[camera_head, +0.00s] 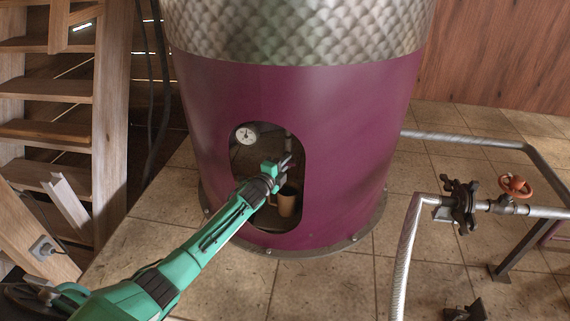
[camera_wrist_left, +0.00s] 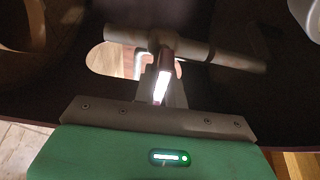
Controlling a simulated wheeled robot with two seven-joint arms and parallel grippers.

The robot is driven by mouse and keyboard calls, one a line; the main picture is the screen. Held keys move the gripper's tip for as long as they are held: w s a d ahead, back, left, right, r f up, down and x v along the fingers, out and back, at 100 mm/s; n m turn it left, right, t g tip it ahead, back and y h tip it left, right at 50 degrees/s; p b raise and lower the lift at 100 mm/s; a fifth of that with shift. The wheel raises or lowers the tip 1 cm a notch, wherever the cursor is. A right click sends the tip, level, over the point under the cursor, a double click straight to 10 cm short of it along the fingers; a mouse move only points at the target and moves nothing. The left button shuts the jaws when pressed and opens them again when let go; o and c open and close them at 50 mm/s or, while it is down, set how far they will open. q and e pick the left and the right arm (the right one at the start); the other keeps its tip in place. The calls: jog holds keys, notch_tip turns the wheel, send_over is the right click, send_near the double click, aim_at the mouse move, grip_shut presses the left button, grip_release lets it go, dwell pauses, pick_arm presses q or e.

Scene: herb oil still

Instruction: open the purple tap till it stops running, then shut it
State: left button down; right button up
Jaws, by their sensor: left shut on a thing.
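The purple still (camera_head: 345,150) stands in the middle of the head view, with a rounded opening low in its front. My left gripper (camera_head: 284,163) reaches into this opening from the left. In the left wrist view, a pale pipe (camera_wrist_left: 225,59) crosses in front of it, and a narrow purple tap handle (camera_wrist_left: 165,68), brightly lit along part of its length, runs from the pipe to between my fingers. The left gripper (camera_wrist_left: 163,98) is shut on this handle. A brown mug (camera_head: 287,203) stands inside the opening, just below the gripper. Whether liquid runs from the tap cannot be seen.
A white dial gauge (camera_head: 246,134) is at the opening's upper left. The opening's rim is close around my arm. Grey pipework with a red handwheel (camera_head: 515,186) stands at the right. Wooden stairs (camera_head: 45,130) rise at the left. Tiled floor lies in front.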

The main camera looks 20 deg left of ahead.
pick_arm(q)
jog(key=n+t+b, duration=0.1)
jog(key=n+b, duration=0.1)
jog(key=n+t+y+b, duration=0.1)
jog(key=n+b, duration=0.4)
jog(key=b, duration=0.1)
jog(key=shift+f+n+t+y, duration=0.3)
jog(key=shift+f+t, duration=0.05)
jog(key=shift+t, duration=0.05)
jog(key=n+y+b, duration=0.1)
jog(key=n+b, duration=0.1)
jog(key=n, duration=0.1)
jog(key=n+t+y+b, duration=0.1)
jog(key=n, duration=0.2)
jog(key=shift+b, duration=0.35)
jog(key=shift+r+n+y, duration=0.1)
jog(key=shift+n+y, duration=0.4)
jog(key=shift+n, duration=0.1)
jog(key=shift+n+y+b, duration=0.5)
jog(key=shift+n+b, duration=0.1)
jog(key=shift+n, duration=0.6)
jog(key=n+y, duration=0.2)
jog(key=n, duration=0.1)
jog(key=shift+r+n+b, duration=0.1)
jog(key=shift+n+b, duration=0.25)
jog(key=shift+n, duration=0.05)
jog(key=shift+n+y, duration=0.4)
jog(key=shift+n, duration=0.5)
